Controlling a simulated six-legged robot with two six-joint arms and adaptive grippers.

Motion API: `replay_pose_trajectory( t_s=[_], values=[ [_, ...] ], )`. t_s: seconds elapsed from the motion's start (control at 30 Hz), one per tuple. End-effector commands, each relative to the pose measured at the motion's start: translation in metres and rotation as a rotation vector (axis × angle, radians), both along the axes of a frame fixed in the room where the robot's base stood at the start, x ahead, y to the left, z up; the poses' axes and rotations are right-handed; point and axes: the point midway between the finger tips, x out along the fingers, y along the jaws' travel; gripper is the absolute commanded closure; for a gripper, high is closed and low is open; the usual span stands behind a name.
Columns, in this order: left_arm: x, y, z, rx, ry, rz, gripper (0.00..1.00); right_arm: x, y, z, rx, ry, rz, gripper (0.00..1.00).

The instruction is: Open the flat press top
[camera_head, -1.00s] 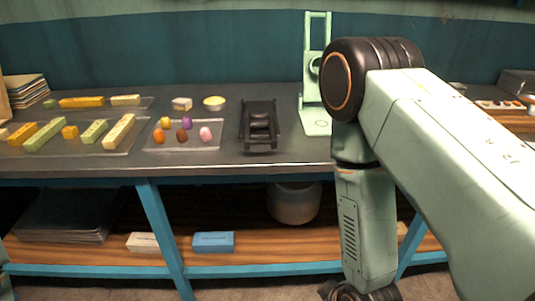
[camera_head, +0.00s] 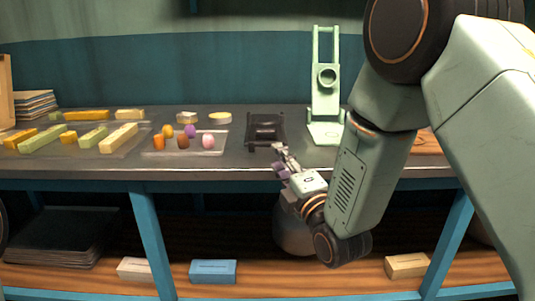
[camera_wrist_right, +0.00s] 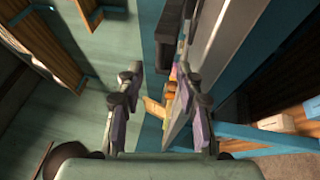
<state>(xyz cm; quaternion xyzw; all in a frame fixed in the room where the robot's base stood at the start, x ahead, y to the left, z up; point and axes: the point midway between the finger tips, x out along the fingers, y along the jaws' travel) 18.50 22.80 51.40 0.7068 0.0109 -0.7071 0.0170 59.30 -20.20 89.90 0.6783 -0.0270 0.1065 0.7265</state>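The flat press looks to be the low black device (camera_head: 265,130) on the grey table, with its top lying down flat. My right gripper (camera_head: 281,160) is at the table's front edge, just in front of and slightly right of the black device, apart from it. In the right wrist view the fingers of this gripper (camera_wrist_right: 160,85) are spread with nothing between them. A dark bar (camera_wrist_right: 170,25) beyond the fingers there may be part of the press. My left gripper is not in view.
A green upright stand (camera_head: 326,85) stands right of the black device. A clear tray (camera_head: 160,151) with several coloured egg-like pieces is to its left, with bars further left. The table (camera_head: 215,172) has a front edge close to my right gripper. Boxes lie on the shelf below.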

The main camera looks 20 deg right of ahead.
Motion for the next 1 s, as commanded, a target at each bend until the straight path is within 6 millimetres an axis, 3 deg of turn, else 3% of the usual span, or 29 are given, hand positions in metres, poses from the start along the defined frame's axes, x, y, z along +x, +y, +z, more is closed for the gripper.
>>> replay_pose_trajectory(
  t_s=[0.5,0.9,1.0],
  values=[
    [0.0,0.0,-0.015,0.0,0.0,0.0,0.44,0.065,0.007,0.011,0.001,0.001,0.0,0.64],
    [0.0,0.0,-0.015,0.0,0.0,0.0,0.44,0.072,0.008,0.013,0.002,0.004,0.0,0.64],
    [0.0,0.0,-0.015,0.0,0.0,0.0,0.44,0.072,0.008,0.013,0.002,0.004,0.0,0.71]
  ],
)
